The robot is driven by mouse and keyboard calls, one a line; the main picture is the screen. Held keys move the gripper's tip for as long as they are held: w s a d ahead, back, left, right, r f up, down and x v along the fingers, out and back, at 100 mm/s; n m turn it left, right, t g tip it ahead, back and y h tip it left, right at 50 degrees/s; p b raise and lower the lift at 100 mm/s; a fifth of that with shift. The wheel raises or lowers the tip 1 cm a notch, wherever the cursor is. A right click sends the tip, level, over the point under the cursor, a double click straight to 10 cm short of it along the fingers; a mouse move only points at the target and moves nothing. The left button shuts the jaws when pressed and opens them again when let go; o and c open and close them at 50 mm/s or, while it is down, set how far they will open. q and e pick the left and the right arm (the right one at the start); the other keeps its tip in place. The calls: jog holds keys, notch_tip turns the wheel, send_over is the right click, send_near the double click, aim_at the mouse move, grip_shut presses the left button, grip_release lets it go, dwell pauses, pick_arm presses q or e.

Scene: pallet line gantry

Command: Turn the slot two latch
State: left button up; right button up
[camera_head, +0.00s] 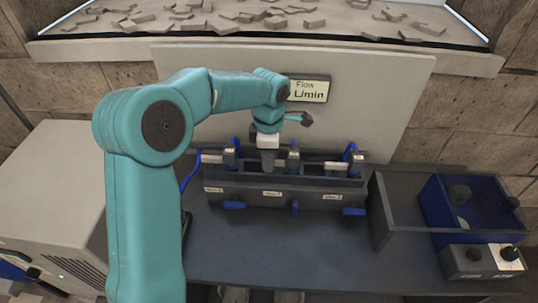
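A dark rack (250,188) stands on the table with three labelled slots. The slot two latch (295,208) is a small blue lever on the front face, right of the middle label, and it points up and down. The slot one latch (234,205) and slot three latch (353,211) lie level. My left gripper (268,162) points down over the rack's middle, behind and left of the slot two latch and apart from it. Its fingers are too small and dark to tell whether they are open. My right gripper is not in view.
Grey fittings with blue parts (350,153) stand in the rack. A pale panel with a flow display (309,90) rises behind. A blue bin (436,205) and a knob box (481,262) are at right. A pale machine (50,190) stands left. The table front (300,255) is clear.

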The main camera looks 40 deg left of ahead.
pick_arm(q)
jog(key=shift+w+f, duration=0.15)
jog(key=shift+w, duration=0.05)
jog(key=shift+a, duration=0.1)
jog(key=shift+s, duration=0.15)
jog(key=c, duration=0.4)
grip_shut()
